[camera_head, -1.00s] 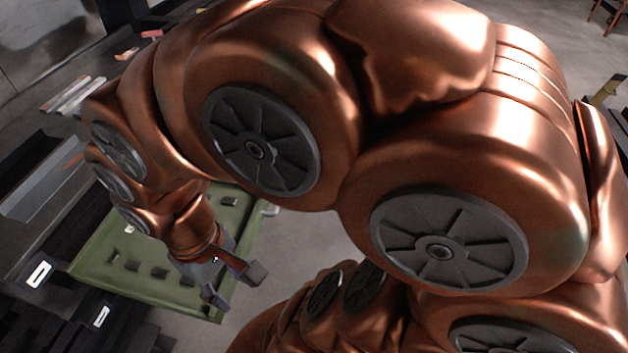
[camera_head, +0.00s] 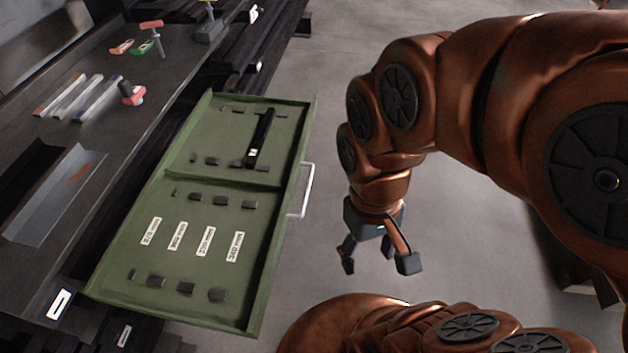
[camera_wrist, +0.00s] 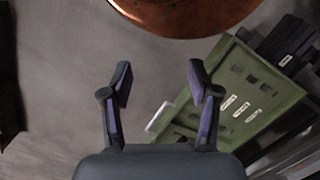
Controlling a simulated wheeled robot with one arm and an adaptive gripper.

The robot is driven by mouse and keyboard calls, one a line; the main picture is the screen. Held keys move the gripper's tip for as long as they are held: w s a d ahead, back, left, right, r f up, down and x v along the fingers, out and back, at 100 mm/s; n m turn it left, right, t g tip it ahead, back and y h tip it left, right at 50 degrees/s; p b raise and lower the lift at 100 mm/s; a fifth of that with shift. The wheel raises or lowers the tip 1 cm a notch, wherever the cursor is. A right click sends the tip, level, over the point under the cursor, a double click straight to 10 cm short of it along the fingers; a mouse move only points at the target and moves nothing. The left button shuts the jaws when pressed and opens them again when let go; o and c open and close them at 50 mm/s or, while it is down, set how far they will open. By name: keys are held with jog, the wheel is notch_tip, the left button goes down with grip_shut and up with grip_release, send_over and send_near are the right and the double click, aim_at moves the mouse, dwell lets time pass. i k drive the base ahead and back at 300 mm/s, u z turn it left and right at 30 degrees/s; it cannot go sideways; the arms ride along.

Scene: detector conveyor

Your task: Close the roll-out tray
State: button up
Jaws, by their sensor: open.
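The green roll-out tray (camera_head: 268,262) stands pulled out from the dark cabinet under the workbench. It has a white bar handle (camera_head: 307,190) on its right side. Labels, several small dark blocks and one long black bar (camera_head: 261,138) lie in it. My gripper (camera_head: 376,265) is open and empty, to the right of the tray and handle, apart from both. In the wrist view, my gripper's fingers (camera_wrist: 160,85) are spread, and the tray (camera_wrist: 268,72) shows beyond them at right. The handle (camera_wrist: 160,117) shows between the fingers, further off.
The dark workbench (camera_head: 120,115) at left holds several silver bars (camera_head: 83,97), a red clamp-like item (camera_head: 132,94), small tools (camera_head: 152,38) and a metal channel (camera_head: 55,200). Closed dark drawers line its front. Grey floor (camera_head: 330,90) is free between the tray and my arm.

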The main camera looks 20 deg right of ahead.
aim_at(199, 245)
jog(key=u, duration=0.15)
jog(key=i, duration=1)
jog(key=u, duration=0.05)
